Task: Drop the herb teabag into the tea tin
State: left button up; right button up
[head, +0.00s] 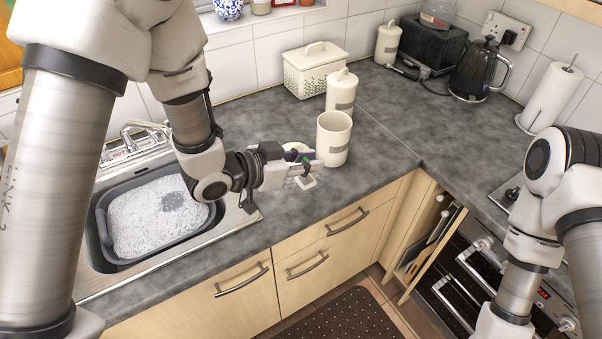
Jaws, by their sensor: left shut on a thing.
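The tea tin appears to be the open, cream canister (334,143) with a grey label, upright on the grey counter; its label cannot be read. My left gripper (308,166) is beside the tin, just left of it and lower than its rim. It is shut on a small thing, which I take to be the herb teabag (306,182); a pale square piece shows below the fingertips. Small green and purple parts show at the fingers, too small to make out. My right arm shows at the right, but its gripper is out of view.
A lidded canister (341,94) stands behind the open tin, and a cream bread bin (314,70) behind that. A round pale thing (297,147), partly hidden, lies behind my left gripper. The soapy sink (158,215) is left. The counter right of the tin is clear.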

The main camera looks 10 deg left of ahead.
aim_at(337, 145)
jog(key=i, duration=0.9)
